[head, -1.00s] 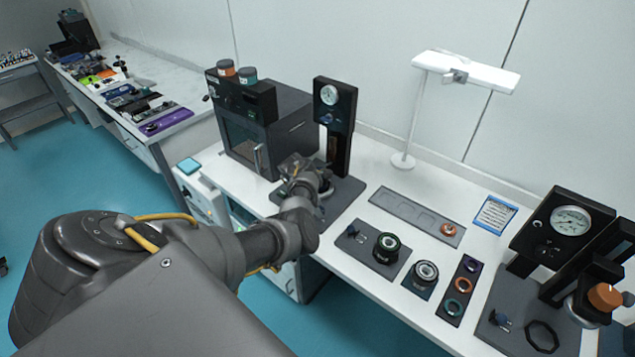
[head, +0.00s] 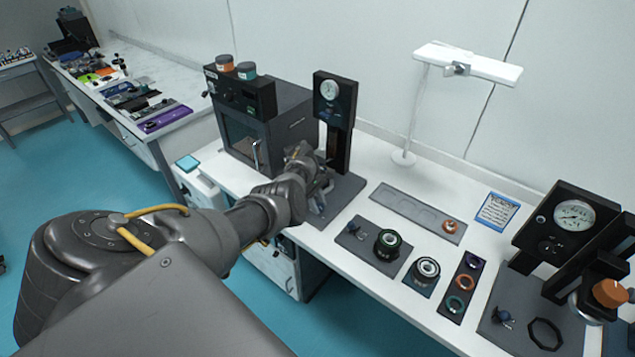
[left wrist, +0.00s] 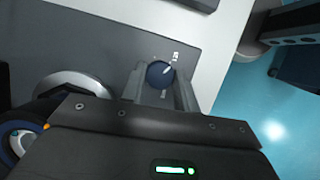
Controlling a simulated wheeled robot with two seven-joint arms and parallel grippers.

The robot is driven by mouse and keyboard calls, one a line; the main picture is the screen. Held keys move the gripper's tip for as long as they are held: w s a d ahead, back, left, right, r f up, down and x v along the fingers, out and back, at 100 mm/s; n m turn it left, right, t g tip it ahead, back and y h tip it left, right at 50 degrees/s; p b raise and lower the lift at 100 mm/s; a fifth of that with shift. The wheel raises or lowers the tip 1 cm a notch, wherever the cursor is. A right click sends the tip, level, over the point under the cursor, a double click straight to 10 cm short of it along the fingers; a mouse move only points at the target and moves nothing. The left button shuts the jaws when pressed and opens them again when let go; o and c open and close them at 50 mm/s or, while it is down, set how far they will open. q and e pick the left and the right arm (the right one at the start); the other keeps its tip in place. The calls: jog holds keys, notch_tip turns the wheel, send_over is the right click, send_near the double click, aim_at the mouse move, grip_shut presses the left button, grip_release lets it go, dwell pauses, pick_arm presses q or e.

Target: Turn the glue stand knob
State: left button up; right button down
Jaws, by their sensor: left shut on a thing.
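The glue stand is a black upright (head: 336,95) with a round gauge on a dark grey base plate (head: 348,188), beside the dark oven-like box. In the left wrist view a dark blue round knob (left wrist: 158,72) with a white pointer mark sits on the grey plate (left wrist: 105,45). My left gripper (left wrist: 162,82) is shut on this knob, one finger at each side. In the head view my left gripper (head: 318,190) is low at the plate and its hand hides the knob. My right gripper is not in view.
A dark box (head: 265,125) with a glass door stands left of the glue stand. A grey plate with a lens mount (head: 388,243) lies just right of it. A white lamp (head: 468,62) stands behind. Another gauge stand (head: 568,220) is at the right.

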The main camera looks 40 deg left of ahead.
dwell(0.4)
pick_arm(q)
jog(key=o, duration=1)
jog(key=shift+c, duration=0.2)
jog(key=v, duration=1)
jog(key=shift+a+r+b, duration=0.2)
jog(key=shift+r+b, duration=0.1)
jog(key=shift+f, duration=0.1)
